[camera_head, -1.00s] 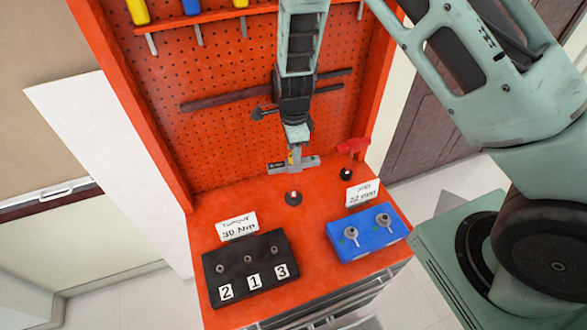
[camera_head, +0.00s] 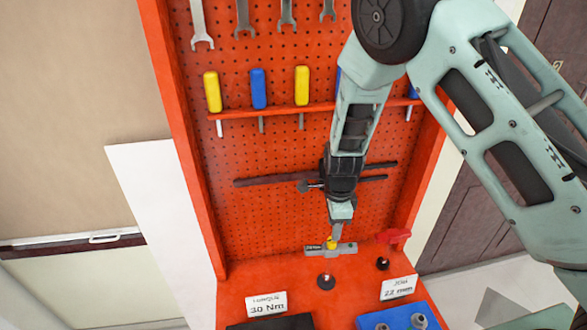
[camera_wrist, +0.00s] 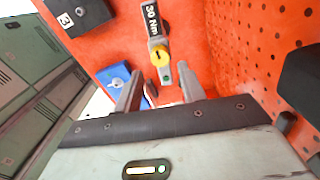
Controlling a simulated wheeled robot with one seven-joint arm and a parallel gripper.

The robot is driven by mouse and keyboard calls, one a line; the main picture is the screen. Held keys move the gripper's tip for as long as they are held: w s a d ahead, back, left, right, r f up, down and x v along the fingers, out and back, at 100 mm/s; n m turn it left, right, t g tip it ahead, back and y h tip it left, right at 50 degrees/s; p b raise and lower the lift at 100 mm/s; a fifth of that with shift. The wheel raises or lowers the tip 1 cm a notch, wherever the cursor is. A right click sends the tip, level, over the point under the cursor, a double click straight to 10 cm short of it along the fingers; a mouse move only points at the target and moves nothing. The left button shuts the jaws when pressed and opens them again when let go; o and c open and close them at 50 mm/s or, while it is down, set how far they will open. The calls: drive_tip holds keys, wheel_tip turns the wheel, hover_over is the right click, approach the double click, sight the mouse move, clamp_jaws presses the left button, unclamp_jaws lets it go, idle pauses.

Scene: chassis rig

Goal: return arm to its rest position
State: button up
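My gripper (camera_wrist: 160,92) shows in the wrist view with its two fingers apart, nothing visibly clamped between them. A grey tool with a black "30 Nm" label (camera_wrist: 152,20) and a yellow round part (camera_wrist: 160,54) lies just beyond the fingertips. In the head view my arm hangs down in front of the pegboard, and my gripper (camera_head: 335,232) is close above the yellow part of this grey tool (camera_head: 345,249). The tool lies level near the back of the bench. I cannot tell whether the fingers touch it.
The orange pegboard (camera_head: 275,150) stands close behind my arm, with wrenches (camera_head: 243,18) and screwdrivers (camera_head: 258,88) on it. Black knobs (camera_head: 326,281) and a red item (camera_head: 393,236) are near the tool. A blue block (camera_head: 430,313), a black block (camera_head: 270,323) and label cards (camera_head: 266,304) are in front.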

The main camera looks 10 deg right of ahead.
drive_tip(key=s+a+r+n+y+b, duration=0.1)
drive_tip(key=s+a+r+n+b, duration=0.1)
drive_tip(key=s+a+n+b, duration=0.3)
drive_tip(key=s+a+r+n+b, duration=0.1)
drive_tip(key=s+r+n+b, duration=0.15)
drive_tip(key=s+n, duration=0.5)
drive_tip(key=s+a+r+n+y+b, duration=0.1)
drive_tip(key=s+a+r+n+b, duration=0.15)
drive_tip(key=s+n+b, duration=0.3)
drive_tip(key=s+d+n+h+b, duration=0.1)
drive_tip(key=s+d+n+b, duration=0.1)
drive_tip(key=s+n, duration=0.7)
drive_tip(key=shift+s+f+b, duration=0.35)
drive_tip(key=shift+s+b, duration=0.2)
drive_tip(key=shift+b, duration=0.05)
drive_tip(key=shift+d, duration=0.1)
